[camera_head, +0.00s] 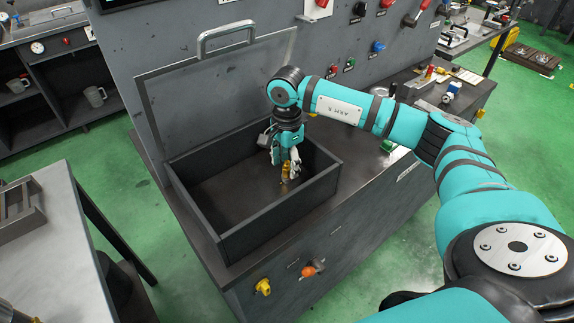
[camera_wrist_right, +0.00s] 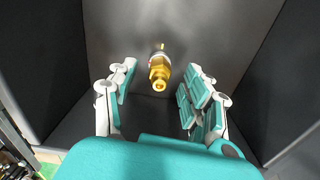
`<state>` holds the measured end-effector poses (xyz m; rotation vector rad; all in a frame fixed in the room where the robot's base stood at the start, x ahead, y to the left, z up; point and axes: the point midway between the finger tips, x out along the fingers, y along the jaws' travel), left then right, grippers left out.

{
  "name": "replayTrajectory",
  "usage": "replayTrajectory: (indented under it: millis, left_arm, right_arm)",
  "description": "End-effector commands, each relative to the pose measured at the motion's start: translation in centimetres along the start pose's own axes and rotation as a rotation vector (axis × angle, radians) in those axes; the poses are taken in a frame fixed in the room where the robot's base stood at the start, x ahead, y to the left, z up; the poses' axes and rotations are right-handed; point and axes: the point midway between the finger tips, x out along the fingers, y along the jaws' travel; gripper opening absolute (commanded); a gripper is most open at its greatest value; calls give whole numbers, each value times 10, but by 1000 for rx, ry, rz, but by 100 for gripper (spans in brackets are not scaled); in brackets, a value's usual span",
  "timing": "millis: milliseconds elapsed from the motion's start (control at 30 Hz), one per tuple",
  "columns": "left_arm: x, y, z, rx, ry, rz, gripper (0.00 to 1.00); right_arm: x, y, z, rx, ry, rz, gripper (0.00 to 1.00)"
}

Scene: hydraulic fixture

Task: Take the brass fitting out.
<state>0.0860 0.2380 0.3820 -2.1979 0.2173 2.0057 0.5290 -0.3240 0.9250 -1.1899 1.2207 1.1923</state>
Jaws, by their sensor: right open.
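The brass fitting (camera_head: 287,172) is inside the dark open-topped box (camera_head: 200,216) on the workbench, near its right part. In the right wrist view the brass fitting (camera_wrist_right: 159,72) shows a hex body and a round end, between and a little beyond my fingers. My right gripper (camera_head: 283,161) reaches down into the box from above. In the right wrist view my right gripper (camera_wrist_right: 155,88) is open, with a finger on each side of the fitting and a gap to both. My left gripper is not in view.
The box's lid (camera_head: 215,85) with a metal handle stands raised at the back. The box walls stand close around my right gripper. An orange knob (camera_head: 309,271) and a yellow knob (camera_head: 263,287) are on the bench front. A grey table (camera_head: 62,235) stands at left.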

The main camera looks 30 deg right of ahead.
Motion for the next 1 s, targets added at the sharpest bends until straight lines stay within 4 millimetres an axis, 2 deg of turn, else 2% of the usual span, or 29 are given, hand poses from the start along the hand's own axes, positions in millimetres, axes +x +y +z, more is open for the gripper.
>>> replayTrajectory:
  millis: [300,500,700,1000]
  left_arm:
    - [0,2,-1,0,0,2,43]
    - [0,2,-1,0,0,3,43]
    - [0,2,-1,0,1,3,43]
    - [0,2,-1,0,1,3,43]
  right_arm:
    - [-65,-1,0,-1,-1,-7,50]
    - [-99,0,0,0,0,-4,50]
    - [-113,0,0,0,0,-1,50]
    - [-113,0,0,0,0,-1,50]
